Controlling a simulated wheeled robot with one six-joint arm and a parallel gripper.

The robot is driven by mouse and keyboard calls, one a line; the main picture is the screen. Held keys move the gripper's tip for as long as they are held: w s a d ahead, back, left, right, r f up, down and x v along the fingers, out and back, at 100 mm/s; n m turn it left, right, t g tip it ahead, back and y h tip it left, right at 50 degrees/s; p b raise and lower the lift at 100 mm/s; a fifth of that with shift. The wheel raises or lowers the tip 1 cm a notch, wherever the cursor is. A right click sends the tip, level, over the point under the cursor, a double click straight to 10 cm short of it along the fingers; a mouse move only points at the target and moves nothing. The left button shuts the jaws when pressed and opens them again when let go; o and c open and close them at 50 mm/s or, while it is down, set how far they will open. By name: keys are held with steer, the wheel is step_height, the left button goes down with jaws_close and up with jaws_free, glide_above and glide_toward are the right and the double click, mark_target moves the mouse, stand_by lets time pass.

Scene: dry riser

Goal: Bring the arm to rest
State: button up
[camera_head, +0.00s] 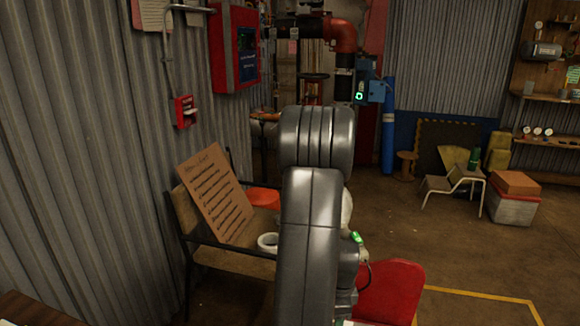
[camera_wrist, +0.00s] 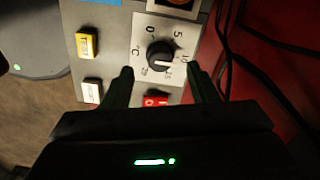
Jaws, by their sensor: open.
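My arm (camera_head: 312,225) rises in the middle of the head view and hides what lies behind it. My gripper (camera_wrist: 160,82) shows in the wrist view with its two dark fingers apart and nothing between them. The fingers point at a grey control panel (camera_wrist: 118,62). A black knob (camera_wrist: 160,55) on a white temperature dial (camera_wrist: 185,32) sits just beyond the fingertips. I cannot tell whether the fingers touch the panel. The gripper's fingers are hidden in the head view.
A yellow button (camera_wrist: 87,45), a white button (camera_wrist: 92,91) and a red switch (camera_wrist: 155,100) are close to the fingers. Dark cables (camera_wrist: 235,45) hang over a red surface at right. A bench (camera_head: 215,255) with a cardboard sign (camera_head: 215,193) stands left of my arm, a red chair (camera_head: 395,290) right.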

step_height(320, 180, up, 11)
steer(key=p, duration=0.3)
step_height(320, 180, down, 14)
steer(key=b, duration=0.4)
steer(key=shift+f+b, duration=0.2)
steer(key=shift+b, duration=0.2)
steer(key=n, duration=1)
steer(key=shift+b, duration=0.4)
steer(key=n, duration=0.5)
steer(key=shift+b, duration=0.4)
steer(key=n, duration=0.4)
steer(key=shift+n+b, duration=0.3)
steer(key=shift+b, duration=0.1)
steer(key=shift+r, duration=0.15)
